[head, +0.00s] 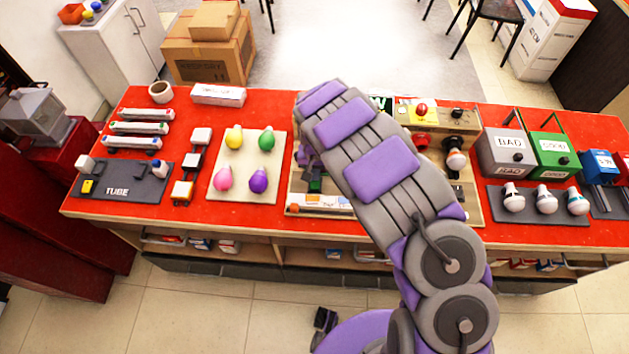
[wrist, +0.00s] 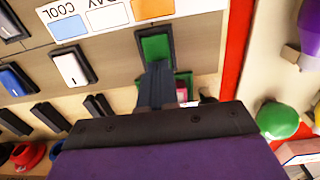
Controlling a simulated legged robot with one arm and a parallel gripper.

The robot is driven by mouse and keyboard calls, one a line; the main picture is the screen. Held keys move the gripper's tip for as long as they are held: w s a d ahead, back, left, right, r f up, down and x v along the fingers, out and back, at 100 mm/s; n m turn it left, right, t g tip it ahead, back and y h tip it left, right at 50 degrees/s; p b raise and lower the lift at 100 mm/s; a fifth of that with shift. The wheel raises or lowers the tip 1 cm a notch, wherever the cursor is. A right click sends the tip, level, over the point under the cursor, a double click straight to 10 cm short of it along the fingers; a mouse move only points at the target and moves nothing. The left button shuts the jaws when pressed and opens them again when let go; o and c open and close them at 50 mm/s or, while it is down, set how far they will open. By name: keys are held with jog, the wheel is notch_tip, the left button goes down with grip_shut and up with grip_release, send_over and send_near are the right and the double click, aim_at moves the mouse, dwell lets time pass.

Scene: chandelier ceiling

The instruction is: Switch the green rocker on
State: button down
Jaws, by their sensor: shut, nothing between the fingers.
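The green rocker (wrist: 155,46) sits in a dark frame on the beige panel, under the label strip, in the wrist view. My gripper (wrist: 157,70) is shut and empty. Its dark fingertips overlap the lower edge of the green rocker in the picture; I cannot tell if they touch it. A second green piece (wrist: 184,80) shows partly behind the fingers. In the head view my arm covers much of the panel (head: 472,190), and I cannot make out the rocker's position clearly.
A white rocker (wrist: 70,68) and a blue rocker (wrist: 14,80) lie left of the green one. A board with colored bulbs (head: 272,197) stands left of the panel. Grey BAD (head: 505,143) and green (head: 553,147) boxes stand right. The red tabletop (head: 112,205) has little free room.

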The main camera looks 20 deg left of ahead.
jog(key=shift+f, duration=0.2)
jog(key=shift+r+p, duration=1.25)
jog(key=shift+r, duration=2.25)
